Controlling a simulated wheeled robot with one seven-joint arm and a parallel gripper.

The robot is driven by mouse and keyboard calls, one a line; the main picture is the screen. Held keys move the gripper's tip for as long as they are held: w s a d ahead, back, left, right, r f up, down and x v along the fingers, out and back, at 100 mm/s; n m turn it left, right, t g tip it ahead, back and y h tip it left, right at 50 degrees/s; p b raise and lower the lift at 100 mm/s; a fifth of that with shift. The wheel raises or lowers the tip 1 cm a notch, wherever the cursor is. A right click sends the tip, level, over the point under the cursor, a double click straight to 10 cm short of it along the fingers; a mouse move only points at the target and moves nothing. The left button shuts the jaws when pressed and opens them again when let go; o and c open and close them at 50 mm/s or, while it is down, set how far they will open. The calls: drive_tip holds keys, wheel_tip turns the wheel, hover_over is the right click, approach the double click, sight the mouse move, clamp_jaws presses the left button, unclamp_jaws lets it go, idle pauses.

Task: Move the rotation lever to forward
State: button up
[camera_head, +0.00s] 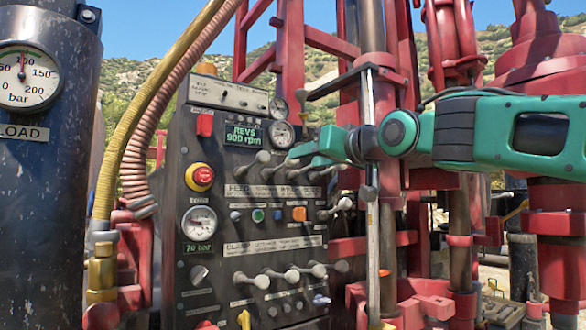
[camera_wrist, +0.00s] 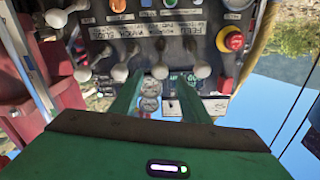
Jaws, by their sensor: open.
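A dark control panel (camera_head: 215,230) carries an upper row of pale-knobbed levers above a label strip (camera_head: 275,190). The strip starts with "FEED" at the left; the other words are too small to read surely, so I cannot tell which lever is marked rotation. My gripper (camera_head: 305,152) reaches in from the right at that upper row. In the upside-down wrist view its two green fingers (camera_wrist: 157,82) are open. A lever knob (camera_wrist: 160,71) shows in the gap between the fingertips, second from the feed end. Whether a finger touches it I cannot tell. The feed lever (camera_wrist: 202,69) is just outside the fingers.
Other upper-row levers (camera_wrist: 120,72) stand close beside the fingers. A lower lever row (camera_head: 290,275), a red emergency button (camera_head: 200,177) and dials (camera_head: 199,223) are on the panel. A red drill mast (camera_head: 345,100) stands behind my gripper. Hoses (camera_head: 140,130) run at left.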

sight(296, 161)
drive_tip(key=x, duration=0.8)
drive_tip(key=shift+w, duration=0.15)
